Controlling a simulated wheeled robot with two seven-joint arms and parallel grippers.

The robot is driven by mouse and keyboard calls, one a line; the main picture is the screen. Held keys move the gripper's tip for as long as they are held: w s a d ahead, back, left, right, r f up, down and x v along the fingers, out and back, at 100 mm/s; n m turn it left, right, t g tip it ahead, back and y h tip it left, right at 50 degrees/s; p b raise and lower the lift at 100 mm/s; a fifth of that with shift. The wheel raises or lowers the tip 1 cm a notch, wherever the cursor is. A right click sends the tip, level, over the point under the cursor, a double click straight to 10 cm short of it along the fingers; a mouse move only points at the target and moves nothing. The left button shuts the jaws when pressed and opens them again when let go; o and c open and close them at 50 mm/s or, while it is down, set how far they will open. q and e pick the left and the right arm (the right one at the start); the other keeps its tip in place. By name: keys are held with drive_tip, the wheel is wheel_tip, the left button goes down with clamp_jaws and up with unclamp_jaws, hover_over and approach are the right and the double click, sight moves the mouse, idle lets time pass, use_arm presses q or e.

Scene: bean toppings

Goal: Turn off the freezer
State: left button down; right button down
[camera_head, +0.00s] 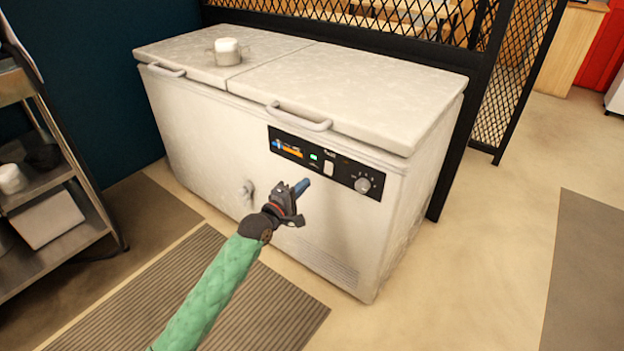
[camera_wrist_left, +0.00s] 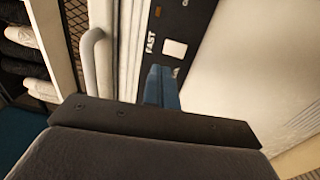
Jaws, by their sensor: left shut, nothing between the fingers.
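A white chest freezer (camera_head: 215,150) stands against the mesh fence, both lids shut. Its black control panel (camera_head: 345,170) on the upper front has a lit green display, a white rectangular switch (camera_head: 328,168) and a round grey knob (camera_head: 363,184) at the right end. My left gripper (camera_head: 304,185) is shut and empty, with blue fingertips just below the panel in the head view. In the left wrist view its fingertips (camera_wrist_left: 160,85) point toward the white switch (camera_wrist_left: 174,49), below the word FAST. I cannot tell whether they touch it. My right gripper is not in view.
A pot with a white top (camera_head: 228,52) sits on the freezer's left lid. A metal shelf rack (camera_head: 90,190) stands at the left. Lid handles (camera_head: 298,118) stick out above the panel.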

use_arm(q)
drive_tip(key=v, duration=0.3)
drive_tip(key=shift+s+r, duration=0.2)
drive_tip(key=shift+r, duration=0.1)
idle(0.3)
